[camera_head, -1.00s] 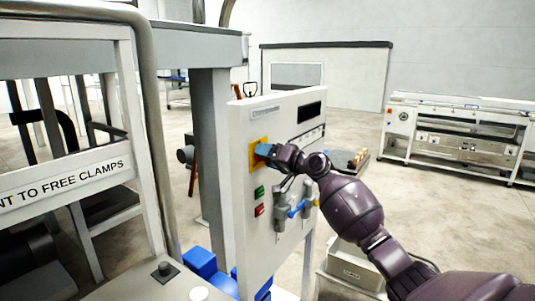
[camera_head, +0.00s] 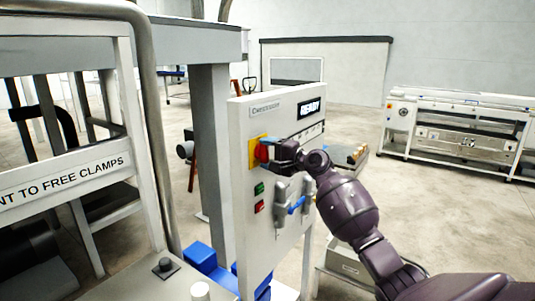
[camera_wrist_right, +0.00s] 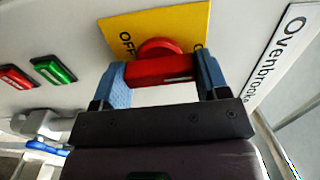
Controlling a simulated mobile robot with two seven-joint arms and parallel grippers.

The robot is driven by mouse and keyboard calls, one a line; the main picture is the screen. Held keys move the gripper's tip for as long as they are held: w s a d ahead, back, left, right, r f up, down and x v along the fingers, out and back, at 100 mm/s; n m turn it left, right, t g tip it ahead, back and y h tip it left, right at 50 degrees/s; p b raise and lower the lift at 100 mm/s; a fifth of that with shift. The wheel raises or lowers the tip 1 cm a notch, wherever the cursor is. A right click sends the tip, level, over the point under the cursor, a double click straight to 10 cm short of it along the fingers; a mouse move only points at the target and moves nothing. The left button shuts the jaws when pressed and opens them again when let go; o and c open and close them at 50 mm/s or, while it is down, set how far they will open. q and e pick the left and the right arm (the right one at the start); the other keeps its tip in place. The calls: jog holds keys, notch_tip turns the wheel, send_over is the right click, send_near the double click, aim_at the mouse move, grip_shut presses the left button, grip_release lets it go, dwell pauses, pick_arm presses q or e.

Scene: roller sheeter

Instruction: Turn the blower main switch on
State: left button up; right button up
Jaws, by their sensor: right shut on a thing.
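The blower main switch is a red rotary knob (camera_head: 261,153) on a yellow plate (camera_head: 253,160), high on the white control panel (camera_head: 240,225). In the right wrist view the red knob (camera_wrist_right: 160,68) sits between the two blue fingers, with "OFF" printed on the yellow plate (camera_wrist_right: 185,22) left of it; the lettering to the right is mostly hidden. My right gripper (camera_wrist_right: 164,80) is shut on the knob's handle. In the head view the right gripper (camera_head: 270,149) reaches the knob from the right. The panel's display (camera_head: 309,107) is lit and reads "READY". My left gripper is out of view.
Green (camera_head: 259,188) and red (camera_head: 259,206) buttons sit below the switch. A blue-handled valve or lever (camera_head: 297,205) projects from the panel below my right wrist. A grey post (camera_head: 211,150) stands left of the panel.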

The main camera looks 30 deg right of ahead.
jog(key=shift+m, duration=0.3)
jog(key=o, duration=0.9)
jog(key=shift+d, duration=0.1)
jog(key=shift+o, duration=0.2)
jog(key=shift+s, duration=0.1)
jog(key=b+v, duration=0.2)
jog(key=v, duration=0.8)
jog(key=shift+s, duration=0.35)
jog(key=shift+d, duration=0.1)
